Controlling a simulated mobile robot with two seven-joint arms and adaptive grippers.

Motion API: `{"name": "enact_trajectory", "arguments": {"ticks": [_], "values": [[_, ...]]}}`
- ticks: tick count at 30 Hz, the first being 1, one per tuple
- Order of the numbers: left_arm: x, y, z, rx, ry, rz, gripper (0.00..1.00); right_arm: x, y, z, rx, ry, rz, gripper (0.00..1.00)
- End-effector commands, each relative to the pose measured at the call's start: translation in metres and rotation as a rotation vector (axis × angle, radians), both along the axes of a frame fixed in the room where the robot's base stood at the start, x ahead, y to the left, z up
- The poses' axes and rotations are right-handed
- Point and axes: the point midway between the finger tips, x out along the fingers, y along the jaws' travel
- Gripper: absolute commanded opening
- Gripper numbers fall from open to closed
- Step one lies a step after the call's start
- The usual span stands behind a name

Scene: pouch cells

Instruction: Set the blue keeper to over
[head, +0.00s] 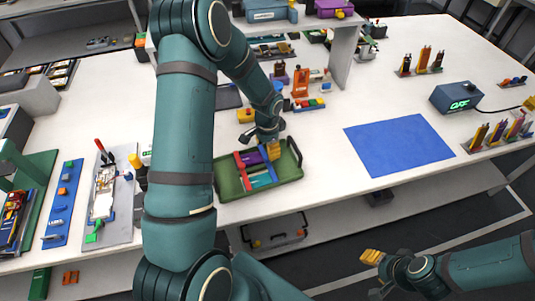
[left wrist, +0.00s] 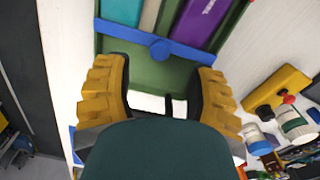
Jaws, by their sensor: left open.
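A green tray (head: 230,190) holds pouch cells, among them a purple cell (left wrist: 200,20) and a teal cell (left wrist: 121,10). The blue keeper (left wrist: 125,33) is a flat bar with a round knob, lying across the tray by the cells' near ends. It also shows in the head view (head: 268,169); a red bar (head: 240,162) lies across the other end. My left gripper (left wrist: 162,70) is open above the tray's end, its fingers on either side of the knob and apart from it. In the head view my left gripper (head: 270,148) partly hides the tray. My right gripper (head: 372,257) hangs before the table, its finger gap unclear.
A blue mat (head: 398,145) lies bare to the right of the tray. A box with a green display (head: 456,97) stands beyond it. Yellow and orange fixtures (head: 301,85) stand behind the tray. A grey tray (head: 108,200) and a blue board (head: 62,205) lie left.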

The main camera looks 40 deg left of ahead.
Motion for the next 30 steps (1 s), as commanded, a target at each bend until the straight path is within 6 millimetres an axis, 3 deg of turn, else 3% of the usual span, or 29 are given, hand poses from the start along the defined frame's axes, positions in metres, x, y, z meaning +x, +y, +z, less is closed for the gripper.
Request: {"name": "enact_trajectory", "arguments": {"ticks": [6, 12, 30], "values": [[0.0, 0.0, 0.045, 0.001, -0.004, -0.001, 0.56, 0.0, 0.0, 0.0, 0.0, 0.0, 0.0, 0.47], [0.0, 0.0, 0.069, 0.0, -0.001, 0.0, 0.56, 0.0, 0.0, 0.0, 0.0, 0.0, 0.0, 0.47], [0.0, 0.0, 0.075, 0.0, 0.001, -0.001, 0.56, 0.0, 0.0, 0.0, 0.0, 0.0, 0.0, 0.47]]}}
